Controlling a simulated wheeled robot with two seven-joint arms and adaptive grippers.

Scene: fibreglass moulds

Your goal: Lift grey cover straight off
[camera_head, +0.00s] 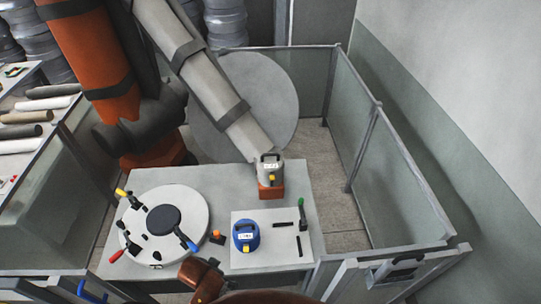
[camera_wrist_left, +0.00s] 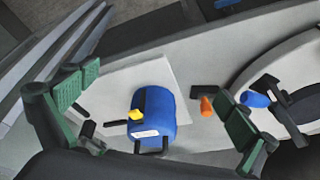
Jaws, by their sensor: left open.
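The grey cover (camera_head: 269,170), with a dark top handle, a white label and a yellow tab, sits upright on an orange-brown block (camera_head: 271,191) at the table's far right in the head view. It does not show in the left wrist view. My left gripper (camera_wrist_left: 155,108) is open in the left wrist view, its green-padded fingers wide apart with nothing held. A similar blue cover (camera_head: 246,236) stands on a pale mat (camera_head: 267,254); the left wrist view shows it between the fingers (camera_wrist_left: 160,108), apparently not touched. My left gripper cannot be made out in the head view.
A round white mould (camera_head: 195,207) with coloured-handled clamps is at the table's left. A large grey robot link (camera_head: 205,80) comes down behind the grey cover. Fence panels (camera_head: 385,175) stand right.

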